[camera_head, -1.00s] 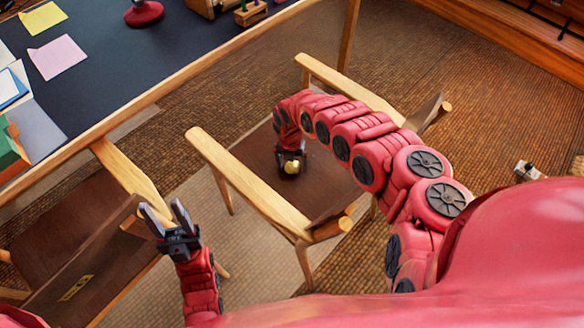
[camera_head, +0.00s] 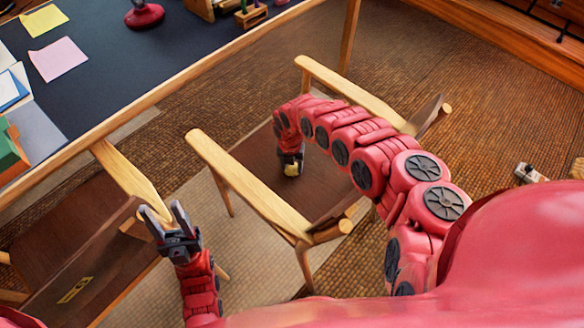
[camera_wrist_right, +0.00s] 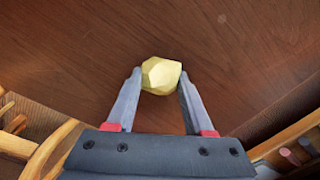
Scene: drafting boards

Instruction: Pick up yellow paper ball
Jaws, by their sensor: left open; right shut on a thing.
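The yellow paper ball (camera_wrist_right: 161,75) is a small crumpled, faceted lump between the fingertips of my right gripper (camera_wrist_right: 160,88) in the right wrist view. In the head view my right gripper (camera_head: 291,164) points down over the brown chair seat (camera_head: 320,192), with a bit of the yellow ball (camera_head: 291,170) showing at its tips. The right gripper is shut on the ball. I cannot tell whether the ball still touches the seat. My left gripper (camera_head: 165,221) is open and empty at the lower left, over the other chair.
The chair's wooden armrests (camera_head: 245,185) flank my right arm. A second chair (camera_head: 75,240) stands at the left. A dark-topped desk (camera_head: 130,70) holds a yellow sheet (camera_head: 44,20) and a pink sheet (camera_head: 58,58). Carpet (camera_head: 440,90) is clear behind the chair.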

